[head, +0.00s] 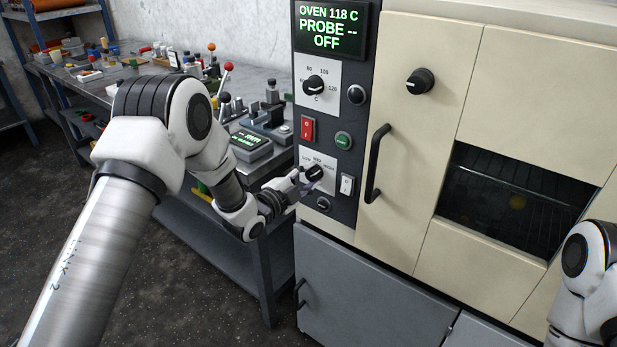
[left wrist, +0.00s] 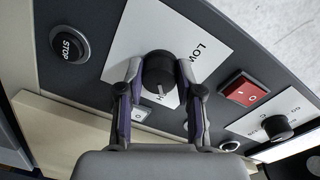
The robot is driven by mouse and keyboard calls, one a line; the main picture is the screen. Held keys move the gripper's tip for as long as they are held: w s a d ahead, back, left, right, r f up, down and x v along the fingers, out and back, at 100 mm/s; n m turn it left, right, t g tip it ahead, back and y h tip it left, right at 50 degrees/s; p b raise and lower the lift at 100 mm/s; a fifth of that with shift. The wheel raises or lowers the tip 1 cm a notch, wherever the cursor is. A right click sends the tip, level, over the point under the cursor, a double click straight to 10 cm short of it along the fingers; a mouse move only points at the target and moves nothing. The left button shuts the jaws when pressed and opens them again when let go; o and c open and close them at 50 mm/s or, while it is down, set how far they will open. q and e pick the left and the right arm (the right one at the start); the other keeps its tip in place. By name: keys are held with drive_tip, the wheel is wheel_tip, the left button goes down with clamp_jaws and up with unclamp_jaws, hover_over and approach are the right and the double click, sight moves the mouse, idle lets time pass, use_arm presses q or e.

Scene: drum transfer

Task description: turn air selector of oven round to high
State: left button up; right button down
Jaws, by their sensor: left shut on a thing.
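The air selector (head: 314,173) is a black round knob on a white plate marked LOW, MED and HIGH, low on the oven's dark control panel. My left gripper (head: 301,184) is at this knob. In the left wrist view, the two fingers of my left gripper (left wrist: 158,78) are shut on opposite sides of the air selector (left wrist: 158,68). The word LOW shows beside the knob there, while the fingers and knob cover most of the other lettering. My right gripper is out of view.
The oven display (head: 331,29) reads OVEN 118 C, PROBE --, OFF. A red switch (head: 307,129), a temperature dial (head: 313,86) and a white rocker switch (head: 347,185) are nearby. The oven door handle (head: 377,163) stands out right of the panel. A cluttered bench (head: 262,86) is at left.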

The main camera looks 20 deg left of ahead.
use_arm(q)
drive_tip(key=o, duration=1.2)
drive_tip(key=shift+c, duration=0.2)
drive_tip(key=v, duration=1.2)
drive_tip(key=shift+f, duration=0.15)
drive_tip(key=s+d+f+n+g+y+p, duration=0.1)
drive_tip(key=s+d+f+n+g+p, duration=0.2)
drive_tip(key=s+f, duration=0.6)
drive_tip(key=s+d+f+n+g+y+p, duration=0.1)
drive_tip(key=s+f+g+y+p, duration=0.1)
drive_tip(key=s+f+g, duration=0.65)
drive_tip(key=s+a+f+n+g+y, duration=0.1)
drive_tip(key=s+a+f+n+g, duration=0.1)
drive_tip(key=s+n, duration=0.4)
drive_tip(key=s+a+f+n+g+y, duration=0.2)
drive_tip(key=s+f+n, duration=0.3)
drive_tip(key=s, duration=0.6)
drive_tip(key=shift+n+g+p, duration=0.4)
drive_tip(key=shift+n+g, duration=0.15)
drive_tip(key=shift+n, duration=0.65)
